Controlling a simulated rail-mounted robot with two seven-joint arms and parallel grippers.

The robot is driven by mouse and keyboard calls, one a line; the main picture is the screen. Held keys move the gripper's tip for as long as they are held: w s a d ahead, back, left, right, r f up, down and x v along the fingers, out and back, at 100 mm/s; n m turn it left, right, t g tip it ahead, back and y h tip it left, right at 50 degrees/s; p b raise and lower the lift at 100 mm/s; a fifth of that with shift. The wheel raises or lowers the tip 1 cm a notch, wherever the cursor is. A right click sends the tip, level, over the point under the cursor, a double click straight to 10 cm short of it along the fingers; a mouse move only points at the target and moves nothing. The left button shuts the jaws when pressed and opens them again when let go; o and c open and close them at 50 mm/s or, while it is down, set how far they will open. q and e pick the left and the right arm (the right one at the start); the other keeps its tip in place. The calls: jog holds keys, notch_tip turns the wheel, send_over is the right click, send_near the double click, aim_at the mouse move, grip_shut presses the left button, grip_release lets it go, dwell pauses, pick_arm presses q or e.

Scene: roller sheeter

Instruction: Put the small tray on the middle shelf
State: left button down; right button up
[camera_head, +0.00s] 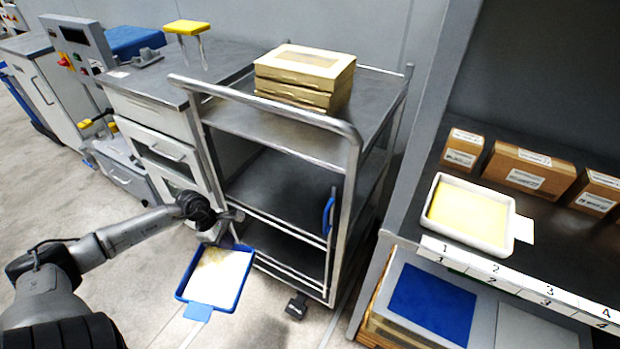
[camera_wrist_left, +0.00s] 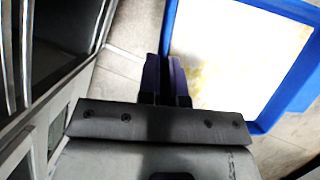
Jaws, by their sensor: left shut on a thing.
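A small blue tray (camera_head: 238,293) with a pale yellow sheet in it hangs in the air in front of the cart's lower part. My left gripper (camera_head: 226,240) is shut on the tray's rim at its far left corner. In the left wrist view the closed fingers (camera_wrist_left: 165,78) meet the tray's blue wall (camera_wrist_left: 280,8). The steel cart's middle shelf (camera_head: 275,190) is bare where it shows, higher than the tray and behind it. My right gripper is not in view.
Several boxes (camera_head: 303,68) are stacked on the cart's top shelf. The push handle (camera_head: 270,115) and a post with a blue handle (camera_head: 328,215) edge the opening. A drawer cabinet (camera_head: 165,150) stands left. A white tray (camera_head: 468,212) sits on the rack at right.

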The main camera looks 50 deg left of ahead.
pick_arm(q)
jog(key=w+a+r+n+t+y, duration=0.25)
jog(key=w+a+n+y, duration=0.2)
jog(key=n, duration=0.55)
jog(key=n+g+y+b, duration=0.2)
jog(key=n+b, duration=0.6)
jog(key=n, duration=0.1)
send_near(271, 188)
jog(key=shift+x, duration=1)
jog(key=shift+w+a+r, duration=0.1)
jog(key=shift+w+a, duration=0.3)
jog(key=shift+w, duration=0.3)
jog(key=shift+f+b, duration=1.45)
jog(key=shift+f, duration=0.4)
jog(key=shift+r, duration=0.1)
jog(key=c, duration=1.3)
grip_release()
